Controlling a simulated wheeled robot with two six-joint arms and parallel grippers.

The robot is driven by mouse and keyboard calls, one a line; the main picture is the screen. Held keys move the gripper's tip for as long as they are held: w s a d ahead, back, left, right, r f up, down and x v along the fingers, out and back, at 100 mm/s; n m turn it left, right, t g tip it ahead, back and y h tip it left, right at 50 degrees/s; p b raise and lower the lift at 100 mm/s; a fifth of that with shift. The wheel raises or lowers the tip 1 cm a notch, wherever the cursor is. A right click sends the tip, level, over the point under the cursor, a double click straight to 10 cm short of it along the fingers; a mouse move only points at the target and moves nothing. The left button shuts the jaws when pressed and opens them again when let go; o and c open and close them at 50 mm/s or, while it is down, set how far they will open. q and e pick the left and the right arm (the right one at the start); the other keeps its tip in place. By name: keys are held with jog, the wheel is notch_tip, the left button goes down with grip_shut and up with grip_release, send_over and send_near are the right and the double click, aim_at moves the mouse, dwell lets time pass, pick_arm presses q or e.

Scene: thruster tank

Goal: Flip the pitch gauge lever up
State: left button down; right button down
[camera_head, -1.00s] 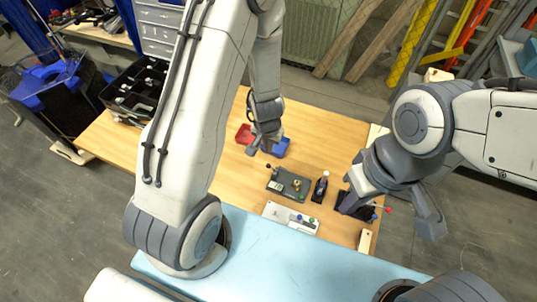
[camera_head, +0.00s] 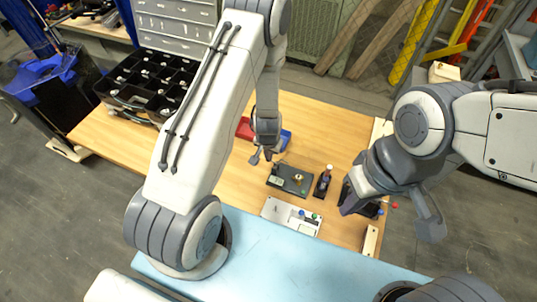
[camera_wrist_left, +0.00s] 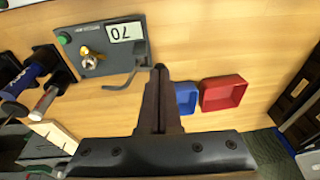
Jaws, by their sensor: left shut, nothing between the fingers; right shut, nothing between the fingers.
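The pitch gauge is a dark grey-green box (camera_head: 289,180) on the table in the head view. In the left wrist view the box (camera_wrist_left: 100,45) shows a white display reading 70, upside down, a brass fitting and a green button. A grey bent shape (camera_wrist_left: 128,78), lever or shadow, lies beside the display. A small dark round knob (camera_wrist_left: 158,67) sits at my left fingertips; contact is unclear. My left gripper (camera_wrist_left: 160,78) is shut and empty by the box edge; it also shows in the head view (camera_head: 268,157).
A red bin (camera_wrist_left: 222,93) and a blue bin (camera_wrist_left: 186,98) stand beside the left gripper. A bottle in a black holder (camera_head: 322,182) stands right of the gauge. A white panel (camera_head: 291,216) lies nearer.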

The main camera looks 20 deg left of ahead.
pick_arm(q)
jog(key=shift+a+f, duration=0.15)
jog(key=shift+a, duration=0.25)
dwell(0.4)
jog(key=shift+a+f+b, duration=0.55)
jog(key=shift+a+b, duration=0.05)
jog(key=shift+a, duration=0.1)
jog(key=shift+a+f+b, duration=0.5)
jog(key=shift+a+b, duration=0.1)
jog(key=shift+a, duration=0.1)
